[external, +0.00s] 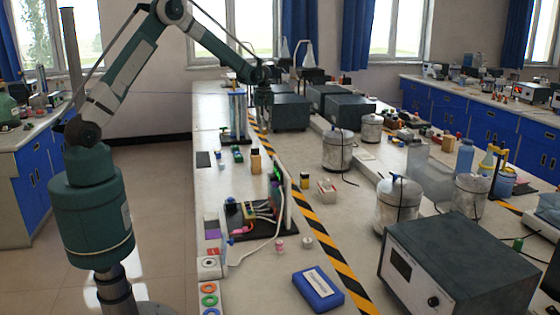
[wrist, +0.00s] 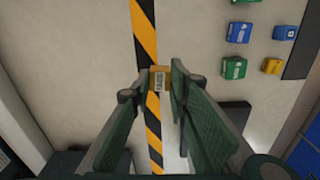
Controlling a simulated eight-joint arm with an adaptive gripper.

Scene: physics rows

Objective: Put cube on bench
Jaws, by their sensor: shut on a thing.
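In the wrist view a small orange-yellow cube (wrist: 160,79) with a white printed label sits between the fingertips of my gripper (wrist: 160,88). The two green fingers are shut on it. The pale bench (wrist: 80,45) lies below, and the cube shows against its yellow-and-black striped tape. In the external view my gripper (external: 263,108) points down over the far part of the bench (external: 270,270). I cannot make out the held cube there, and I cannot tell whether it touches the bench top.
In the wrist view several small blocks stand to the right: blue (wrist: 238,33), green (wrist: 235,68) and yellow (wrist: 273,67). In the external view dark grey boxes (external: 290,112) stand just right of my gripper. A blue-framed rack (external: 236,115) stands to its left.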

